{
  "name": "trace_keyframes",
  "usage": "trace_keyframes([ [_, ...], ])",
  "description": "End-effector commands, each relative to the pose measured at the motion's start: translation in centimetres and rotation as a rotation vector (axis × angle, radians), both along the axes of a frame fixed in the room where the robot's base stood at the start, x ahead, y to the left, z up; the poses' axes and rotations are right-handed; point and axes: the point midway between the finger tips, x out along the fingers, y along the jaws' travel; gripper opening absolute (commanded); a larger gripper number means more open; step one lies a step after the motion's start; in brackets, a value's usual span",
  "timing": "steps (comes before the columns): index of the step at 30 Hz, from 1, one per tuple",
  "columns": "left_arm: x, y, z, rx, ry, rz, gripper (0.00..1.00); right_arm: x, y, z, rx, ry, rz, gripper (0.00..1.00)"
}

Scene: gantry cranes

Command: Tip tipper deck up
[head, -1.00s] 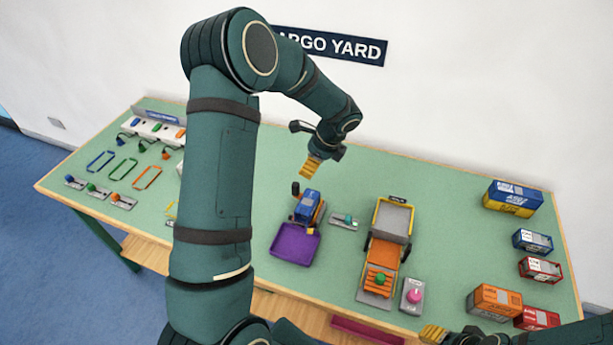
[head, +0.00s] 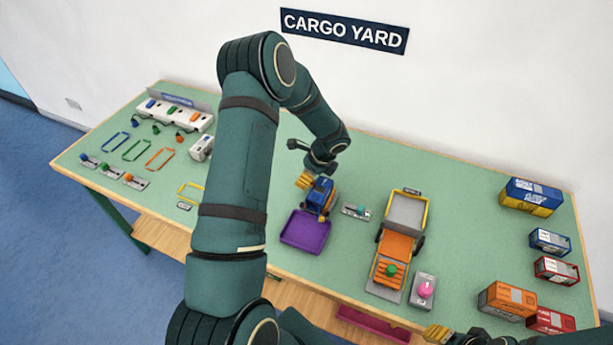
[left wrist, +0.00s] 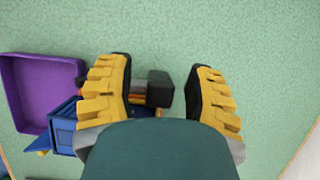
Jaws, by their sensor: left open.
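A blue vehicle (head: 320,193) with a purple tray (head: 306,231) stands mid-table; I cannot tell whether this tray is the tipper deck. An orange and yellow truck with a grey bed (head: 405,211) stands to its right. My left gripper (head: 304,181) is at the far end of the blue vehicle. In the left wrist view my left gripper (left wrist: 160,92) is open, with a dark block (left wrist: 160,88) showing between its fingers. The blue body (left wrist: 64,127) and purple tray (left wrist: 42,88) lie left of it. My right gripper (head: 437,333) is partly visible at the bottom edge.
Several containers (head: 532,196) stand at the right. Coloured frames and knobbed plates (head: 135,180) lie at the left.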

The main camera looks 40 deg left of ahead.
Motion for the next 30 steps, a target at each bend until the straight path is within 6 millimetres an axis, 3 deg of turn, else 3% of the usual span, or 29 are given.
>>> trace_keyframes([
  [10,-0.05,0.15,-0.28,0.0,0.0,0.001,0.55,-0.03,0.0,-0.02,0.0,0.001,0.0,0.47],
  [15,-0.04,0.14,-0.27,0.0,0.0,0.001,0.0,-0.02,0.0,-0.02,0.0,0.001,0.0,0.47],
  [30,0.3,0.12,-0.3,0.003,-0.011,0.001,0.0,-0.07,0.02,-0.34,0.0,0.002,0.002,0.47],
])
